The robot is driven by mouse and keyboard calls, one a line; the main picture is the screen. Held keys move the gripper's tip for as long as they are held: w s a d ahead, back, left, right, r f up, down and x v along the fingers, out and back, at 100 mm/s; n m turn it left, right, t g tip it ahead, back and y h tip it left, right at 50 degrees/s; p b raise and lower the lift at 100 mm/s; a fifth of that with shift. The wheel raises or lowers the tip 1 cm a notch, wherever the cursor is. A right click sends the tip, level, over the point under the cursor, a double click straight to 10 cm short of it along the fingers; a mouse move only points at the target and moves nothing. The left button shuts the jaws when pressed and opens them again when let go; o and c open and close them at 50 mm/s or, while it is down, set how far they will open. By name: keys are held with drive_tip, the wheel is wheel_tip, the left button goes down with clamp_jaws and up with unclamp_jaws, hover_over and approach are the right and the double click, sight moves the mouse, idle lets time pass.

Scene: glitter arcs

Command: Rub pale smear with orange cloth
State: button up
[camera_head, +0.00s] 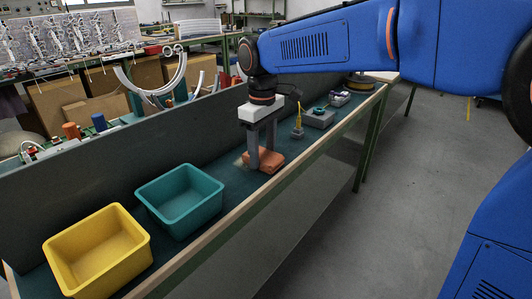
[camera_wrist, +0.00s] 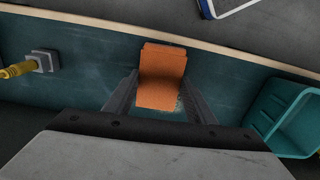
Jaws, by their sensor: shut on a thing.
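The orange cloth (camera_head: 265,160) is a folded block low over the teal bench top, between the fingers of my gripper (camera_head: 262,157). In the wrist view the orange cloth (camera_wrist: 161,78) sits upright in the picture between the two dark fingers of my gripper (camera_wrist: 160,97), which is shut on it. The cloth looks to be at the bench surface, but I cannot tell whether it presses on it. A pale smear (camera_wrist: 181,103) shows in part beside the cloth's lower right edge. It also shows faintly left of the cloth in the head view (camera_head: 241,162); the rest is hidden.
A teal bin (camera_head: 181,200) and a yellow bin (camera_head: 98,252) stand on the bench to the left. A small grey block with a yellow tool (camera_head: 298,128) and a grey box (camera_head: 318,119) stand beyond my gripper. A grey back panel (camera_head: 130,170) runs behind.

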drive_tip(key=shift+w+a+f, duration=0.15)
drive_tip(key=shift+w+a, duration=1)
drive_tip(key=shift+a, duration=0.3)
drive_tip(key=shift+w+a, duration=1.05)
drive_tip(key=shift+a, duration=0.3)
drive_tip(key=shift+w+a, duration=0.15)
drive_tip(key=shift+c, duration=0.8)
